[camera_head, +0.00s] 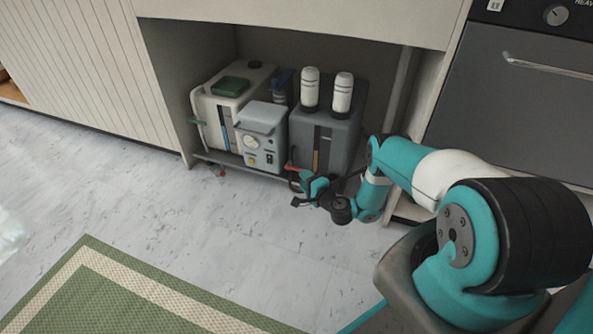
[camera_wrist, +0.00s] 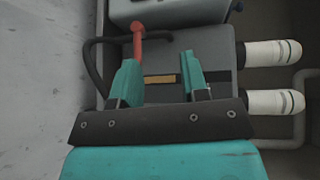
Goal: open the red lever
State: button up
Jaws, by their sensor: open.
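The red lever (camera_wrist: 137,44) shows in the wrist view, just beyond the left finger's tip, on the front of a dark grey tank (camera_wrist: 205,50). In the head view only a small red part of the lever (camera_head: 291,168) shows, low on the dark grey tank (camera_head: 352,132), beside my gripper. My gripper (camera_wrist: 158,60) is open with nothing between its fingers. The lever lies towards the left finger, and I cannot tell whether they touch. My gripper (camera_head: 297,189) is low in front of the cabinet in the head view.
A grey-blue box with a gauge (camera_head: 262,137) and a white tank (camera_head: 215,105) stand left of the dark grey tank. Two white cylinders (camera_head: 343,92) top the dark tank. A black hose (camera_wrist: 91,68) curves beside the lever.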

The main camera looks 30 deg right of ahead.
jog(key=s+d+f+m+h, duration=0.2)
jog(key=s+f+m+h, duration=0.1)
jog(key=s+f, duration=0.15)
jog(key=b, duration=1.3)
send_near(296, 168)
jog(key=w, duration=0.3)
jog(key=w+d+f, duration=0.1)
jog(key=w, duration=0.2)
jog(key=w+f, duration=0.1)
jog(key=w, duration=0.2)
jog(key=shift+d+f, duration=0.1)
jog(key=shift+d, duration=0.15)
jog(key=shift+w+d, duration=0.1)
jog(key=shift+w, duration=0.3)
grip_shut()
